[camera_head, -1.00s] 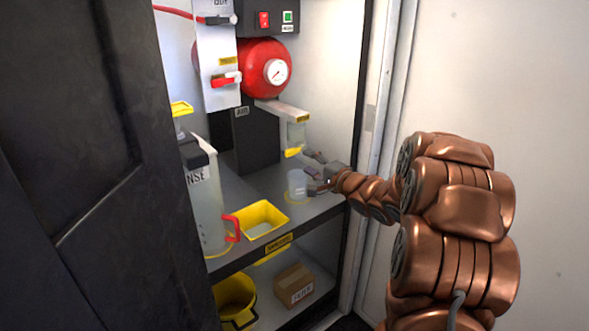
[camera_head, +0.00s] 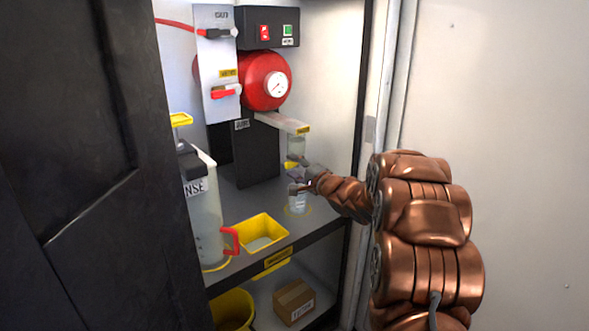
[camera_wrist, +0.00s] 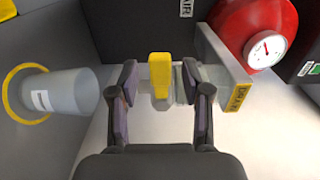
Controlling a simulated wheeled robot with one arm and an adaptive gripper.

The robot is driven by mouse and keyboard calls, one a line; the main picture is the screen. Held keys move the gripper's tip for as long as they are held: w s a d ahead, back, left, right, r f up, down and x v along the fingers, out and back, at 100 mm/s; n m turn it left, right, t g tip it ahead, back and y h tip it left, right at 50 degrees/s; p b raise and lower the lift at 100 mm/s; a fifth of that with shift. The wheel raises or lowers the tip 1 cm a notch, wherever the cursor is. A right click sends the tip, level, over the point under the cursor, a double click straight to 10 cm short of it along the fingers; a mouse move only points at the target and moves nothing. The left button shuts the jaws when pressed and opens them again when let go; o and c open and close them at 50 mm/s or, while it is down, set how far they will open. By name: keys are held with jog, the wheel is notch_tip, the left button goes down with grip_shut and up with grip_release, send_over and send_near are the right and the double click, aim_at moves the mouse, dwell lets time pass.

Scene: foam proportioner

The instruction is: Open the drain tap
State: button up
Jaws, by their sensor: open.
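The yellow drain tap handle (camera_wrist: 160,78) sits between the two fingers of my gripper (camera_wrist: 160,95) in the wrist view. The fingers are open, with a gap to the handle visible on each side. In the head view my gripper (camera_head: 298,180) is just below the small clear vessel (camera_head: 296,146) under the projecting bracket. The yellow tap (camera_head: 290,165) shows there only in part, behind the gripper. A yellow label (camera_wrist: 240,98) marks the bracket beside the tap. A clear cup (camera_head: 298,203) stands on a yellow ring on the shelf below the tap.
A red tank with gauge (camera_head: 264,82) and a white panel with a red lever (camera_head: 223,93) are behind, to the left. A yellow tray (camera_head: 262,230) and a jug with red handle (camera_head: 207,210) stand on the shelf. The cabinet's side wall is close on the right.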

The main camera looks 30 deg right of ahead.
grip_shut()
dwell(0.3)
